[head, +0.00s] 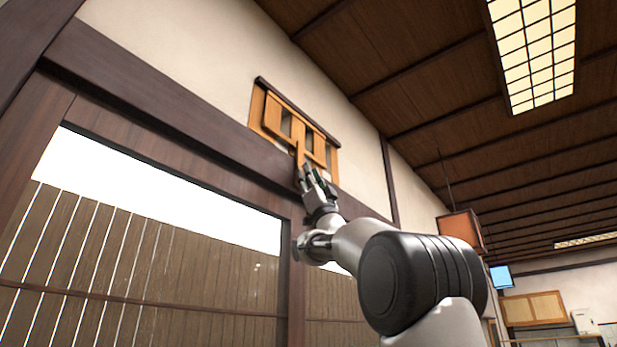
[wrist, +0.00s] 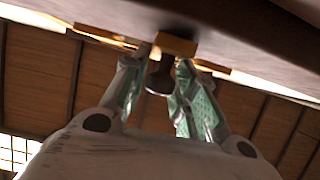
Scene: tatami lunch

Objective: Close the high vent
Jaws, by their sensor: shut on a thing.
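The high vent (head: 272,113) is a light-wood framed panel set in the white wall above a dark beam. Dark gaps show between its wooden pieces, and a short wooden tab (head: 299,153) hangs from its lower part. My gripper (head: 303,171) reaches up to this tab from below. In the wrist view, the two green-lined fingers of my gripper (wrist: 164,68) are shut on the vent's handle, a small dark piece (wrist: 159,78) below a wooden block (wrist: 176,45). The fingers partly hide the handle.
The dark beam (head: 180,125) runs just under the vent, above a wide window (head: 170,195) with wooden fencing outside. The wooden ceiling (head: 420,70) slopes above in the picture. An orange lamp (head: 460,229) hangs to the right of the vent.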

